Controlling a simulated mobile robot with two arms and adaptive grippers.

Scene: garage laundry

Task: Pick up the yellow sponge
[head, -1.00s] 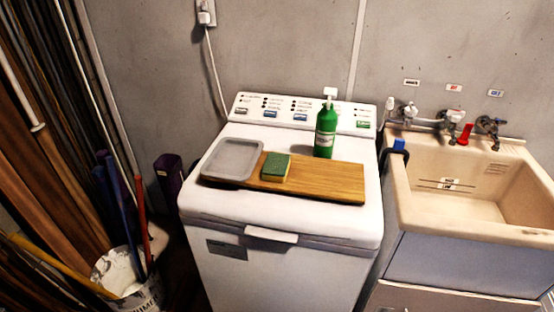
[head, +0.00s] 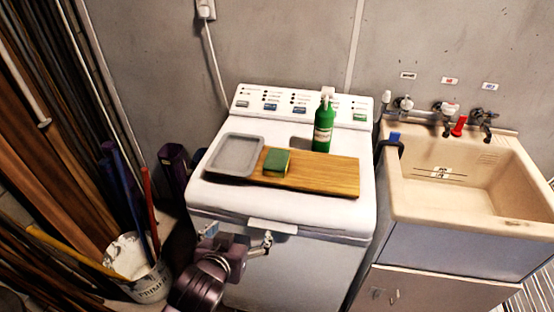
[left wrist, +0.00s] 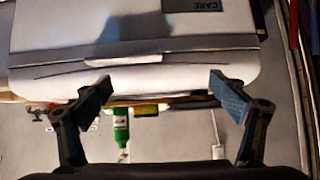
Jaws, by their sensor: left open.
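The yellow sponge (head: 276,166), with a green top face, lies on the left part of a wooden board (head: 325,173) on top of the white washing machine (head: 362,205). In the left wrist view, which is upside down, its yellow side (left wrist: 146,109) shows between the fingers, beyond the machine's front edge. My left gripper (head: 240,237) is in front of the machine, low near its front lip, below and apart from the sponge. Its fingers (left wrist: 163,89) are spread wide with nothing between them. My right gripper is not in view.
A grey tray (head: 234,156) lies just left of the sponge. A green bottle (head: 323,128) stands behind the board. A sink (head: 480,224) is to the right. A bucket (head: 150,285) with poles stands at the lower left.

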